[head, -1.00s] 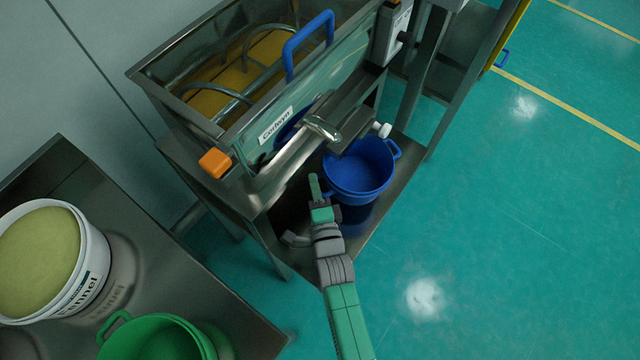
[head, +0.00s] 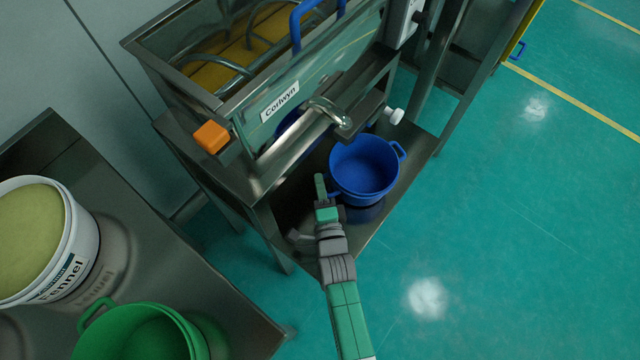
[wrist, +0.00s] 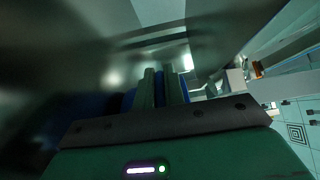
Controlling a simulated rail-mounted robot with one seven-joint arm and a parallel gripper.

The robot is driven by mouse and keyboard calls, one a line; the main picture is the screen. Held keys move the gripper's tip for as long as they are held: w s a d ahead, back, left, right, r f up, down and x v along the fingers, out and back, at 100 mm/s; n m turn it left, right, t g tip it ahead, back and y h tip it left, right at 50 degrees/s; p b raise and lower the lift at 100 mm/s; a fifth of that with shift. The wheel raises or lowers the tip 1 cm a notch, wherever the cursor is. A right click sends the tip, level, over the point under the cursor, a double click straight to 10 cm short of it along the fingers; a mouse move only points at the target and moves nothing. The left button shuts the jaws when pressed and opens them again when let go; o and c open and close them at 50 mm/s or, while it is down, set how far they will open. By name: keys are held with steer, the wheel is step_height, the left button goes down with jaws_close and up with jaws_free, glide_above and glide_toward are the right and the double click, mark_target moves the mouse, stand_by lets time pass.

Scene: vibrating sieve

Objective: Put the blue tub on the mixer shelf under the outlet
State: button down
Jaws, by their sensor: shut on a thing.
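The blue tub (head: 365,165) is upright and empty, over the mixer's lower metal shelf (head: 385,215). Its dark reflection shows close beneath it; I cannot tell whether its base touches the shelf. The metal outlet pipe (head: 330,112) of the mixer (head: 300,75) ends above and a little left of the tub's rim in the head view. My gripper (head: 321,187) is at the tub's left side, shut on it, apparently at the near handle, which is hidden. In the wrist view my two green fingers (wrist: 163,88) stand close together with blue tub wall (wrist: 98,105) beside them.
A bench (head: 215,285) at the lower left holds a white bucket labelled Fennel (head: 75,245) and a green tub (head: 140,335). An orange button box (head: 212,137) sits on the mixer's corner. A white knob (head: 396,116) is above the tub. Open floor lies to the right.

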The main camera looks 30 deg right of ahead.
steer(key=shift+f+b, duration=0.6)
steer(key=shift+b, duration=0.05)
steer(key=c, duration=1.4)
jaws_free()
steer(key=shift+s+a+r+p, duration=0.1)
steer(key=shift+s+a+p, duration=0.05)
steer(key=shift+s+p, duration=0.15)
steer(key=p+v, duration=0.2)
steer(key=v, duration=0.5)
steer(key=shift+s+p, duration=0.1)
steer(key=shift+p, duration=0.2)
